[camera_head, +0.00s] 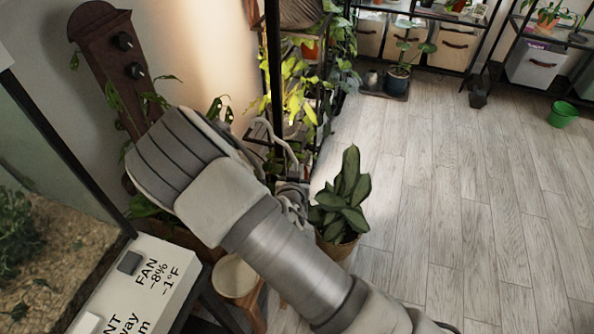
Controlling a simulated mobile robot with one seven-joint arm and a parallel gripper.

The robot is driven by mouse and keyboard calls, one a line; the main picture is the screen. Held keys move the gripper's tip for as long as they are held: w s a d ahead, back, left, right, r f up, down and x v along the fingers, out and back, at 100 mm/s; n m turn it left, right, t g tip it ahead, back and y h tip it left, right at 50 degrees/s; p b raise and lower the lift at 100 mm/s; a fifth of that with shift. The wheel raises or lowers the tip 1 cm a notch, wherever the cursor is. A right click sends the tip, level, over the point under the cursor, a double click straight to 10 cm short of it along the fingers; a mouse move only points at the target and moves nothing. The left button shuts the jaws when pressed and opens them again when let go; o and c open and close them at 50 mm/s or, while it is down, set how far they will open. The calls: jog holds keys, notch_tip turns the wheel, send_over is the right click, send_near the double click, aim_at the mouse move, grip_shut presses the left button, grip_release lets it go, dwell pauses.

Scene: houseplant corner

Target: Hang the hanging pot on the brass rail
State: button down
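I cannot make out the brass rail in this view. I cannot pick out the hanging pot for certain either. My arm crosses the middle of the picture from the lower right to the upper left and hides much of the plant corner. The fingers of my gripper do not show clearly. Pale and grey curved parts stick out behind the arm, but I cannot tell what they are.
A dark wooden board (101,62) with black knobs leans at upper left. A glass tank (50,150) and a control panel (150,262) stand at left. A leafy potted plant (341,203), a small round stool (234,277) and a green bucket (562,115) stand around.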

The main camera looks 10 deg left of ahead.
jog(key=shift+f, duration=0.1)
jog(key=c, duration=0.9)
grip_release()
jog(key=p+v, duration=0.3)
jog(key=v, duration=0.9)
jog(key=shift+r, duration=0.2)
